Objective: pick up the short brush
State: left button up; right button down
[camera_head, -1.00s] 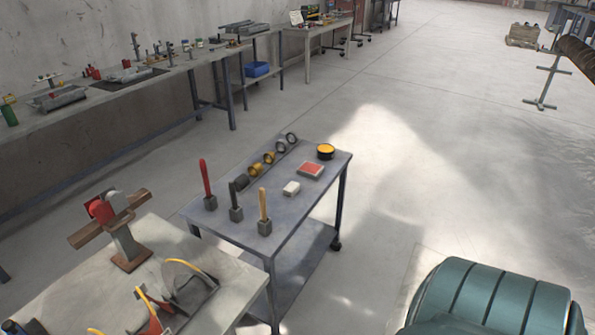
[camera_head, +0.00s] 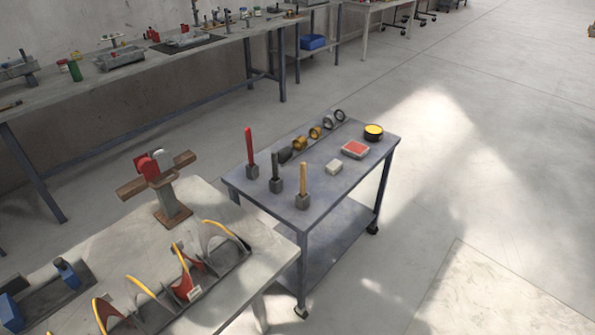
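Three slim upright tools stand in small dark block bases on the grey wheeled cart (camera_head: 318,178): a red-handled one (camera_head: 249,146), a dark one (camera_head: 275,165) and a tan-handled one (camera_head: 303,180). They are small in the head view, and I cannot tell which is the short brush. The red one stands farthest left and the tan one nearest the cart's front edge. Neither gripper shows in this view.
Rings (camera_head: 315,132), a round yellow-topped tin (camera_head: 373,131), a red-topped box (camera_head: 355,149) and a white block (camera_head: 333,167) share the cart. A near table (camera_head: 225,215) adjoins its left side. The floor (camera_head: 470,200) right of the cart is clear.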

aim_at(274, 156)
jog(key=i+l, duration=0.15)
jog(key=l, duration=0.2)
jog(key=i+l+u, duration=0.1)
jog(key=l, duration=0.2)
jog(key=i+l, duration=0.2)
jog(key=l, duration=0.15)
jog(key=i+l+u, duration=0.1)
jog(key=l, duration=0.25)
jog(key=i+l, duration=0.2)
jog(key=l, duration=0.15)
jog(key=i+l+u, duration=0.1)
jog(key=l, duration=0.25)
jog(key=i+l, duration=0.15)
jog(key=l, duration=0.2)
jog(key=u, duration=0.05)
